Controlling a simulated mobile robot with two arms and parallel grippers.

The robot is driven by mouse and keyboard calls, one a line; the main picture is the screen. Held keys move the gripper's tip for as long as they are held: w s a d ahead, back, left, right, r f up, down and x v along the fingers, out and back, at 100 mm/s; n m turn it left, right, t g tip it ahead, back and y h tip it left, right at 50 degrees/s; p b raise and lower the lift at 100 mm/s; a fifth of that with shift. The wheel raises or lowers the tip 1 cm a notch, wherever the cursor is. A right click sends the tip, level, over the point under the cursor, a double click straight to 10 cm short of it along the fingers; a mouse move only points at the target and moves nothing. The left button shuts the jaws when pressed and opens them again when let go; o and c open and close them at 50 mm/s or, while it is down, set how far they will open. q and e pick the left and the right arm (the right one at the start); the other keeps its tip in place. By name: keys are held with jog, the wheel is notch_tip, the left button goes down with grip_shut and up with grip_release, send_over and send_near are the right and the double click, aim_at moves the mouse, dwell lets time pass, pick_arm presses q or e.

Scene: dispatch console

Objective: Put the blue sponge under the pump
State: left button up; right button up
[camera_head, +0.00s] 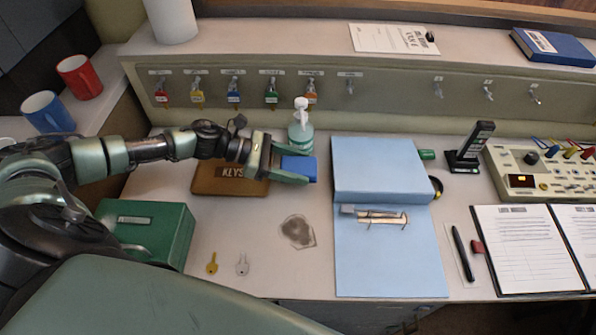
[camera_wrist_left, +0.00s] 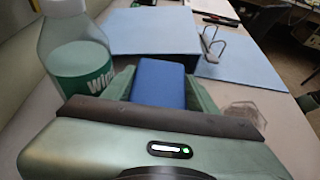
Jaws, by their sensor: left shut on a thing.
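My left gripper (camera_head: 284,169) is shut on the blue sponge (camera_head: 300,168), with a finger on either side of it. In the left wrist view the sponge (camera_wrist_left: 158,82) sits between the green fingers. The pump bottle (camera_head: 301,130), with a white pump head and a green label, stands on the desk just behind the sponge. It also shows close on the left of the left wrist view (camera_wrist_left: 75,60), apart from the sponge. The bottle's lower part is partly hidden by the gripper in the head view. My right gripper is not in view.
A brown KEYS box (camera_head: 215,184) lies under my left wrist. An open blue binder (camera_head: 378,168) is right of the sponge. Hanging keys line the panel (camera_head: 390,95) behind.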

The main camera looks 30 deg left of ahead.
pick_arm(q)
notch_tip(320, 180, down, 2)
jog(key=shift+f, duration=0.4)
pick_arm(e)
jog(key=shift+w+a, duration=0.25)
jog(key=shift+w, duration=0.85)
pick_arm(q)
jog(key=o, duration=1)
jog(key=shift+f, duration=0.15)
jog(key=shift+o, duration=1)
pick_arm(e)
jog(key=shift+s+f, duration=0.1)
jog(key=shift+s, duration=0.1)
